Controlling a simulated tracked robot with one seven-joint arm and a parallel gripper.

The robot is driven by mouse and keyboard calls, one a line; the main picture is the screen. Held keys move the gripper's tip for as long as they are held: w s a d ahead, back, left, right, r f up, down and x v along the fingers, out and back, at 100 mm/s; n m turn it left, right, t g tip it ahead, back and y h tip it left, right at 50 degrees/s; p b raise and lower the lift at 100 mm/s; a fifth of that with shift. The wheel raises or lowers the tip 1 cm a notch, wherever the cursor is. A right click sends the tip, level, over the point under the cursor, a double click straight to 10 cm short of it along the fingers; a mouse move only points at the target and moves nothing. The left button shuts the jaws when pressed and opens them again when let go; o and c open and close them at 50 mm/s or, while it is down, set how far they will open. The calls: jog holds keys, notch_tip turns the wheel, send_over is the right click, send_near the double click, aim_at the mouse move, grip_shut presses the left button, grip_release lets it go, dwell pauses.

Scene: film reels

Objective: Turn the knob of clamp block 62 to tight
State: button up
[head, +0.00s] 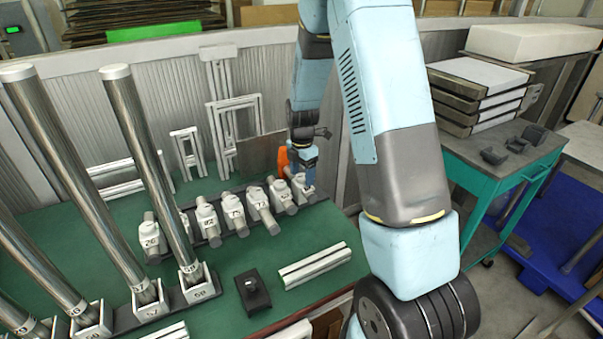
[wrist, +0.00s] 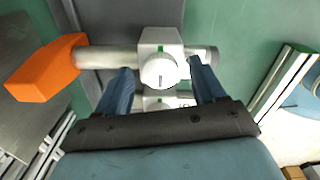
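A white clamp block (wrist: 160,38) with a round white knob (wrist: 159,71) sits below my gripper in the wrist view. Its number is partly hidden and I cannot read it as 62. A grey rod runs through the block, with an orange piece (wrist: 45,68) at its left end. Small green marks show on the block; the knob's setting is unclear. My gripper (wrist: 162,72) is open, one finger on each side of the knob, with a small gap each side. In the head view my gripper (head: 305,168) is at the right end of the clamp row, partly covering the last block.
Several numbered clamp blocks (head: 233,211) stand in a row on the green table (head: 200,275). Tall metal cylinders (head: 150,165) rise at the left. A black block (head: 252,291) and a white rail (head: 315,266) lie in front. White frames (head: 236,125) stand behind.

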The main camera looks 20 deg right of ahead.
jog(key=c, duration=1)
